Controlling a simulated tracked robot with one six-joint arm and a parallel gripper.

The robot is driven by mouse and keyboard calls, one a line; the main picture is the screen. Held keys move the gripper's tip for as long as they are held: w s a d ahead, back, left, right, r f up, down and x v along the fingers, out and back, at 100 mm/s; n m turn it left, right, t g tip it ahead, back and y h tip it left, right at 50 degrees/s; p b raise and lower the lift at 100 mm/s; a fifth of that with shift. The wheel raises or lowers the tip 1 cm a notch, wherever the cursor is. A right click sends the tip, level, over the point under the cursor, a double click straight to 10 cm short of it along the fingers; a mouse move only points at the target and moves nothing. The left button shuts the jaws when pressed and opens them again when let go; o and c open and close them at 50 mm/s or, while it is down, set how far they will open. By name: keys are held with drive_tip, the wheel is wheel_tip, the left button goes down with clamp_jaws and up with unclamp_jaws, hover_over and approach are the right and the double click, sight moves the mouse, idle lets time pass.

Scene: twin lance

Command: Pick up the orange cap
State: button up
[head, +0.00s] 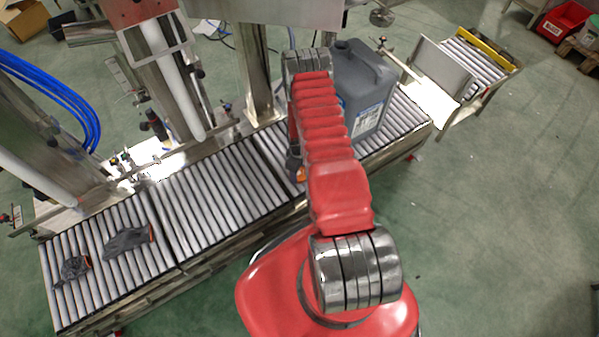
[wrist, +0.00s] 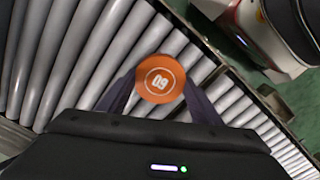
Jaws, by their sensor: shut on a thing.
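The orange cap (wrist: 160,78) shows in the wrist view as a round disc with a white ring and a number on top. My gripper (wrist: 161,92) is shut on it, with one dark finger on each side. Rollers show beneath the cap; I cannot tell how far it is above them. In the head view a small orange patch of the cap (head: 300,175) shows beside my red arm, just over the conveyor. The arm hides most of the gripper there.
A grey jerrycan (head: 368,90) stands on the roller conveyor (head: 222,188) just right of my arm. Dark gloves (head: 128,241) lie on the rollers at left. Metal posts and a filling machine (head: 165,75) rise behind. Green floor (head: 500,220) at right is open.

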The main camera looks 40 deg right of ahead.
drive_tip(key=shift+r, duration=0.1)
wheel_tip(320, 180, up, 10)
idle(0.6)
idle(0.5)
wheel_tip(320, 180, up, 18)
drive_tip(key=r+m, duration=0.1)
drive_tip(key=m, duration=0.1)
hover_over(299, 173)
drive_tip(key=w+a, duration=0.9)
drive_tip(key=a+r+m, duration=0.1)
drive_tip(key=a+r, duration=0.6)
drive_tip(key=r, duration=0.3)
drive_tip(key=a+r+m, duration=0.2)
drive_tip(key=a+r, duration=0.5)
drive_tip(key=r, duration=0.4)
drive_tip(key=shift+s+a+r, duration=0.2)
drive_tip(key=shift+s, duration=0.15)
drive_tip(key=shift+s, duration=0.15)
